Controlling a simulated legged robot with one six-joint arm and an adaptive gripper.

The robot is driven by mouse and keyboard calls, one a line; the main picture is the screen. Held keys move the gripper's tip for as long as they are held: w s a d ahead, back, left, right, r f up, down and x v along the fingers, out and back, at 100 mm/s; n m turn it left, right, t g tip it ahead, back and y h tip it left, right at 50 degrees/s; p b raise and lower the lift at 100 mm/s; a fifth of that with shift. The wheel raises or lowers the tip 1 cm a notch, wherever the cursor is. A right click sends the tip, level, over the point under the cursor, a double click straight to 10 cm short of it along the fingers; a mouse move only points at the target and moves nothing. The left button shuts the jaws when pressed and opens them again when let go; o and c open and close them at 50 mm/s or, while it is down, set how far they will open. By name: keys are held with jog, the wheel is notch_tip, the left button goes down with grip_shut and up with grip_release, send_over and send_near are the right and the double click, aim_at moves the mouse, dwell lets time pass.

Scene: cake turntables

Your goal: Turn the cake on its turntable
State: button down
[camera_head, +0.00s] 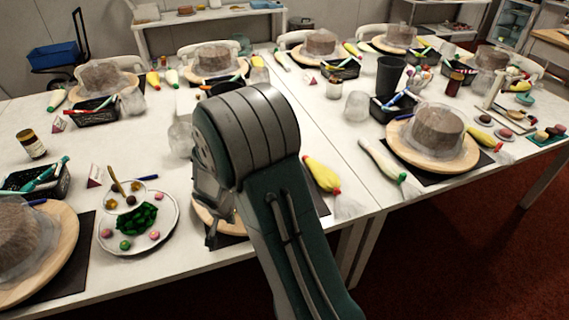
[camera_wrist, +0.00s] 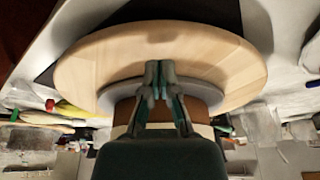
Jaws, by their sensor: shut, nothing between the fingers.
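A round wooden turntable (camera_head: 230,226) stands at the front edge of the table, mostly hidden behind my arm in the head view. The wrist view shows its pale wooden top (camera_wrist: 225,62), with a grey round rim on it and part of a brown cake (camera_wrist: 124,108) behind my fingers. The cake is hidden in the head view.
A plate of sweets (camera_head: 165,235) stands left of the turntable. A yellow piping bag (camera_head: 322,175) lies to its right. Another cake on a turntable (camera_head: 398,158) stands further right, and one (camera_head: 65,270) at the far left. Several more cakes, trays and bags crowd the tables.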

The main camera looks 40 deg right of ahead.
jog(key=shift+f, duration=0.9)
jog(key=shift+s+d, duration=0.75)
jog(key=shift+d, duration=0.3)
jog(key=shift+s+d, duration=0.8)
jog(key=shift+d, duration=0.3)
jog(key=shift+s+d, duration=0.75)
jog(key=shift+d, duration=0.3)
jog(key=d, duration=0.2)
jog(key=s+d, duration=0.1)
jog(key=d, duration=0.4)
jog(key=shift+s+d, duration=0.15)
jog(key=shift+d, duration=0.2)
jog(key=shift+r, duration=0.15)
jog(key=shift+r, duration=1.3)
